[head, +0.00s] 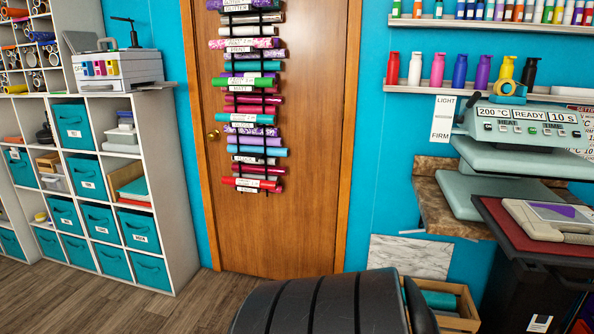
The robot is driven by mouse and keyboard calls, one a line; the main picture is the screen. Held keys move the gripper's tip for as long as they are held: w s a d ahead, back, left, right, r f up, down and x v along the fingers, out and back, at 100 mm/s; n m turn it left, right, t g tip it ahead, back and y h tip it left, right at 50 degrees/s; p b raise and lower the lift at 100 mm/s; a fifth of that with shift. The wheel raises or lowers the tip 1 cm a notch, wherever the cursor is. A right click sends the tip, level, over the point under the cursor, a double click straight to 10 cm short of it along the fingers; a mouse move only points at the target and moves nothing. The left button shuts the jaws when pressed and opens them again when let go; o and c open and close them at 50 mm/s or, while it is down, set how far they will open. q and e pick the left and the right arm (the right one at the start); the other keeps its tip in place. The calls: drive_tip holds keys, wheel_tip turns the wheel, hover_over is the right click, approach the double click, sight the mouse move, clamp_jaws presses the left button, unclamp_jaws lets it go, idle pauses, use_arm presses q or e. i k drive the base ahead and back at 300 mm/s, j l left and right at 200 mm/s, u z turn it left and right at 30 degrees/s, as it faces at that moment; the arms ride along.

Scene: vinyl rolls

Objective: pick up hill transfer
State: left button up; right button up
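I cannot make out anything that is surely the hill transfer. A flat pale device (548,219) with a purple shape on its top lies on a dark red mat (500,224) at the right; I cannot tell whether the shape is a transfer. The heat press (530,122) stands behind it, its display reading 200 °C, READY and 10 s. Its upper plate (515,160) is raised above the lower plate (480,196). Neither of my grippers shows in the head view.
A wooden door (290,225) hung with vinyl rolls is ahead. White cube shelves (160,165) with teal bins and a printer (118,70) stand at the left. A black ribbed thing (320,305) fills the bottom middle, beside a wooden crate (462,300). Floor (205,300) is clear left of it.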

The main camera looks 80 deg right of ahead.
sight(547, 212)
drive_tip(key=z, duration=1.05)
drive_tip(key=l+z, duration=0.1)
drive_tip(key=z, duration=0.4)
drive_tip(key=k+l+z, duration=0.1)
drive_tip(key=z, duration=1.45)
drive_tip(key=l+z, duration=0.1)
drive_tip(key=z, duration=0.95)
drive_tip(key=i, duration=0.05)
